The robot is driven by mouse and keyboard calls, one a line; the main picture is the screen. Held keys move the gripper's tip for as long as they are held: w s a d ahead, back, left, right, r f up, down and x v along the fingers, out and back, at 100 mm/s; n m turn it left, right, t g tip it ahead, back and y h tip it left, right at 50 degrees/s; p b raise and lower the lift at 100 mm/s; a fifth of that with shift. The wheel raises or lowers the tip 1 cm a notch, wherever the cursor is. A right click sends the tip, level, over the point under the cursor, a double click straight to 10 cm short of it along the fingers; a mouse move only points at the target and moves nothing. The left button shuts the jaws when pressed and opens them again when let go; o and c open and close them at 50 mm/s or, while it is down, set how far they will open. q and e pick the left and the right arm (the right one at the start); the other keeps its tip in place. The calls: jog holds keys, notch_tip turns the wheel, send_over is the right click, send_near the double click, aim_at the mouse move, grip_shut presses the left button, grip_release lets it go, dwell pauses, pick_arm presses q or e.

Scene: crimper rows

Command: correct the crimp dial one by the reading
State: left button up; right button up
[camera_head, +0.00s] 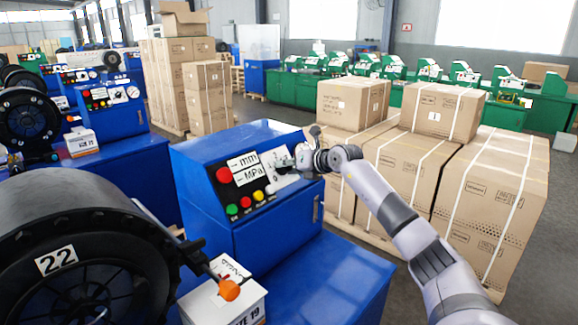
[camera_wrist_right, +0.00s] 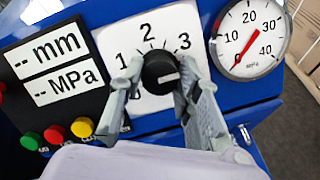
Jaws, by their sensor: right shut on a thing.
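The crimp dial (camera_wrist_right: 158,73) is a black round knob on a white plate (camera_wrist_right: 113,40) with 1, 2 and 3 showing. Its white pointer line points right, below the 3; the lower scale is partly hidden by my fingers. My right gripper (camera_wrist_right: 160,80) is shut on the knob, one finger on each side. In the head view my right gripper (camera_head: 300,158) is at the panel of the blue control cabinet (camera_head: 270,235) and covers the dial. The mm display (camera_wrist_right: 45,52) and MPa display (camera_wrist_right: 64,83) show only dashes. My left gripper is not in view.
A pressure gauge (camera_wrist_right: 248,38) right of the dial has its red needle near 0. Red, green and yellow buttons (camera_head: 245,202) sit below the displays. The black crimper head marked 22 (camera_head: 80,225) and a white box (camera_head: 235,300) stand left. Cartons (camera_head: 410,165) stand behind my right arm.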

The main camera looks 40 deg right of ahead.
jog(key=o, duration=1.1)
jog(key=shift+o, duration=0.2)
jog(key=v, duration=1.2)
jog(key=shift+f, duration=0.15)
